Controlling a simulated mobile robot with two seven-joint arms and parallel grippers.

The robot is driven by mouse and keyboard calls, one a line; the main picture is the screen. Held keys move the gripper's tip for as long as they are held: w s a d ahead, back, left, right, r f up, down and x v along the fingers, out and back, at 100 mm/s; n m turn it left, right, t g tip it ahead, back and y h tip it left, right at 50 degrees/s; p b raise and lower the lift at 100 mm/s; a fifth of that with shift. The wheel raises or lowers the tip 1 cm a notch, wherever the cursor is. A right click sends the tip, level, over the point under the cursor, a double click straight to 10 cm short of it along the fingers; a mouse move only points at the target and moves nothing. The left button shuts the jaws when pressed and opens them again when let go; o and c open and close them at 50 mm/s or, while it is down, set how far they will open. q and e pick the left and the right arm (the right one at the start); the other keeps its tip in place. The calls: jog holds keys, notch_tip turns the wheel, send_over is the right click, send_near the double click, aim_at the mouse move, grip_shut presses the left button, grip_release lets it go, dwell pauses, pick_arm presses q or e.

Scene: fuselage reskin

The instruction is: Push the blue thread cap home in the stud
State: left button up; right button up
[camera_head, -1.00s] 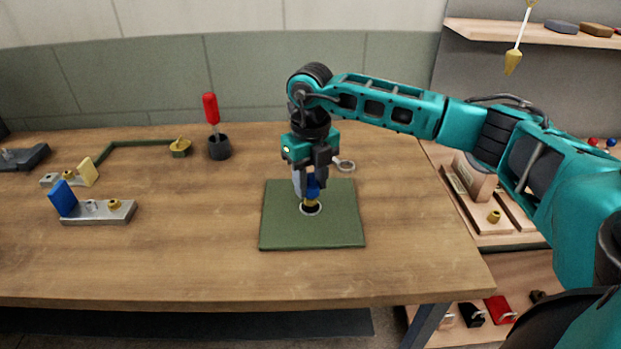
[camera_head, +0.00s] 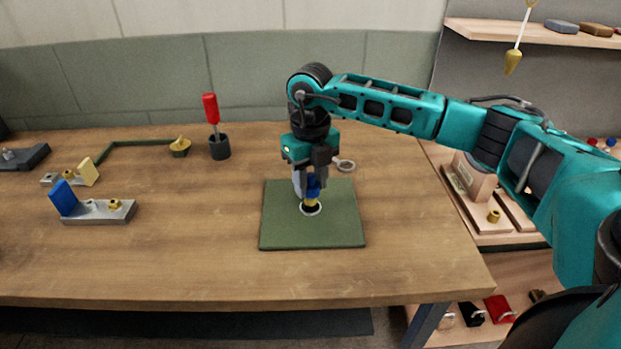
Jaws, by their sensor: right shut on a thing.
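The blue thread cap (camera_head: 314,189) is held between the fingers of my right gripper (camera_head: 308,187), which points straight down. Just below the cap is the brass-coloured stud (camera_head: 311,205), upright in a pale ring with a dark centre on the green mat (camera_head: 344,226). The cap is at the top of the stud; the fingers partly hide the meeting point, so I cannot tell how deep it sits. My left gripper does not show.
A metal plate with a blue tab (camera_head: 95,212) and a smaller bracket with a cream tab (camera_head: 84,175) lie at left. A red-handled tool stands in a dark cup (camera_head: 219,147). A ring-shaped part (camera_head: 345,165) lies behind the mat. The table's front middle is clear.

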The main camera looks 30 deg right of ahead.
jog(key=shift+f+b, duration=0.95)
jog(key=shift+f, duration=0.4)
jog(key=o, duration=1.1)
jog(key=shift+r, duration=0.1)
jog(key=shift+o, duration=0.2)
jog(key=shift+r+p, duration=0.5)
jog(key=shift+r, duration=0.05)
jog(key=shift+r+p, duration=1.5)
jog(key=shift+r, duration=0.5)
jog(key=shift+f, duration=0.1)
